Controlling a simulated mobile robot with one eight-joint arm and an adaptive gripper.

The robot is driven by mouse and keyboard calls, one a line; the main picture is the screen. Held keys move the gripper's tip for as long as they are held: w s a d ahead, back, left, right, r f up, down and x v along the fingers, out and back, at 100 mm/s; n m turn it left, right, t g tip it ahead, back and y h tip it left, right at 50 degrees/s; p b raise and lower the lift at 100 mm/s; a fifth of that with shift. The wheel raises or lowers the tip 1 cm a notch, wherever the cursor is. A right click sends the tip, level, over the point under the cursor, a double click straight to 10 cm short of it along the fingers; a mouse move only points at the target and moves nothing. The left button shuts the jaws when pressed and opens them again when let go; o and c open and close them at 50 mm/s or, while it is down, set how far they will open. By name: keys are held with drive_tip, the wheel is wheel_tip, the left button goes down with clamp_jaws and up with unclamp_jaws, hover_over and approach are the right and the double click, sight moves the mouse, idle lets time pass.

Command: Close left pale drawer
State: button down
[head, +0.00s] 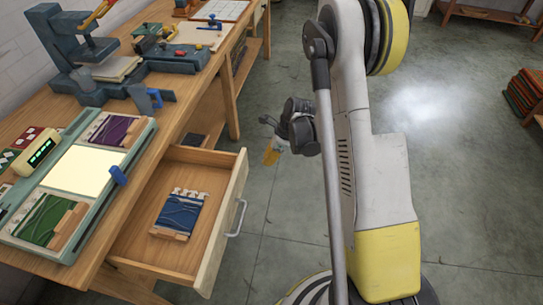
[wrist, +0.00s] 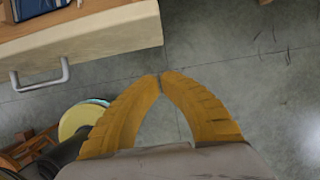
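The pale-fronted drawer (head: 223,225) is pulled well out from under the wooden bench in the head view. A blue wool skein (head: 178,215) on a small card lies inside it. The drawer's metal handle (head: 237,218) is on its front. In the wrist view, the drawer front (wrist: 95,38) and handle (wrist: 40,78) are at upper left. My gripper (head: 271,157) hangs over the floor, right of the drawer and apart from it. In the wrist view, its ribbed orange fingers (wrist: 164,76) meet at the tips with nothing between them.
The wooden bench (head: 185,100) runs along the left, carrying a teal tray (head: 20,243) with purple and green skeins, and a dark press (head: 75,60). My arm fills the middle right of the head view. The floor (head: 280,215) between drawer and arm is clear.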

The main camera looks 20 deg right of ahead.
drive_tip(key=shift+w+a+f+b, duration=0.4)
drive_tip(key=shift+w+a, duration=0.1)
drive_tip(key=shift+a, duration=0.15)
drive_tip(key=shift+w+a+f+b, duration=0.35)
drive_tip(key=shift+w+a+f, duration=0.1)
drive_tip(key=shift+a, duration=0.25)
drive_tip(key=shift+w+a+f+b, duration=0.4)
drive_tip(key=shift+w+a, duration=0.1)
drive_tip(key=shift+a, duration=0.15)
